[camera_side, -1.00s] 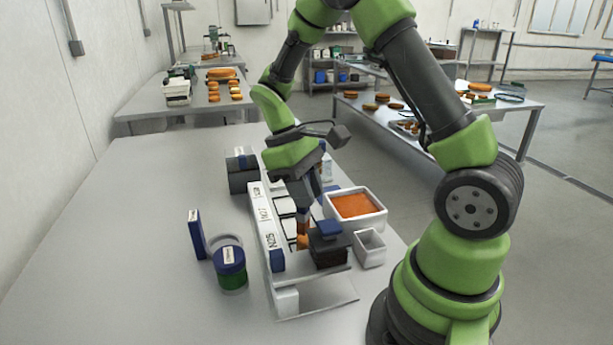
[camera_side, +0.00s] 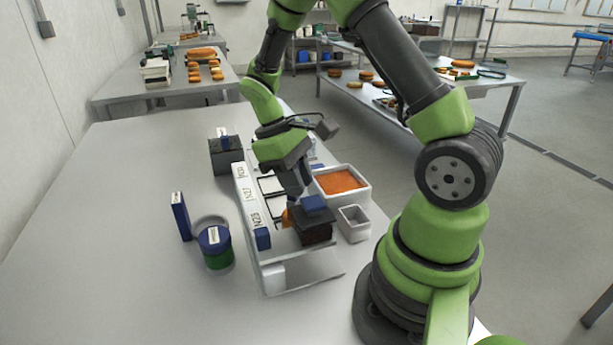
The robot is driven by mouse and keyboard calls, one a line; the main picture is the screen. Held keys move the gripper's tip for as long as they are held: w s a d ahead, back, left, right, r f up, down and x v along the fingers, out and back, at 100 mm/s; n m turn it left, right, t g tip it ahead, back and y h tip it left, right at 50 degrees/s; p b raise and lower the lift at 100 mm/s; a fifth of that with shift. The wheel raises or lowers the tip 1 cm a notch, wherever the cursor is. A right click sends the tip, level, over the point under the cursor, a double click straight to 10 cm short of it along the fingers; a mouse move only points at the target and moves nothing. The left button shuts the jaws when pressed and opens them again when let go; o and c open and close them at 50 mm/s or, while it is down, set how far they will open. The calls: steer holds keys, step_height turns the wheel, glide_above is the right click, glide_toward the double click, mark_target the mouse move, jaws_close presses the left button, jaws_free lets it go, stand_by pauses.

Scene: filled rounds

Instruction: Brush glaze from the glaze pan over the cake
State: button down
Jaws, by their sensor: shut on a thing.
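My gripper (camera_side: 300,192) is over the white rack in the middle of the table, pointing down behind a dark block. It is shut on what seems to be the brush, which is mostly hidden by the fingers and the block. A small orange-brown piece (camera_side: 286,216) shows just below the fingers; I cannot tell whether it is part of the brush or of the cake. I cannot make out the cake clearly. The glaze pan (camera_side: 366,190) is a white square pan with an orange fill, right of my gripper and apart from it.
The dark block with a blue top (camera_side: 316,232) stands close in front of my gripper. A small white empty tub (camera_side: 354,224) is to its right. A blue-lidded jar (camera_side: 215,248), a blue upright box (camera_side: 181,216) and a dark box (camera_side: 226,158) stand left. The table's left side is clear.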

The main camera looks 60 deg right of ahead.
steer(key=shift+w+a, duration=0.3)
steer(key=shift+a, duration=0.05)
steer(key=s+d, duration=0.2)
steer(key=d, duration=0.1)
steer(key=shift+s+d, duration=0.2)
steer(key=shift+w, duration=0.45)
steer(key=shift+w+a, duration=1.4)
steer(key=shift+s+d, duration=1.7)
steer(key=shift+s, duration=0.05)
steer(key=shift+w+a, duration=1.75)
steer(key=shift+w, duration=0.15)
steer(key=shift+w+d, duration=0.15)
steer(key=shift+d, duration=0.6)
steer(key=shift+s+d, duration=1.35)
steer(key=shift+s, duration=0.1)
steer(key=shift+w+a, duration=1.4)
steer(key=shift+w, duration=0.1)
steer(key=shift+s+d, duration=1.35)
steer(key=shift+s, duration=0.1)
step_height(320, 180, up, 8)
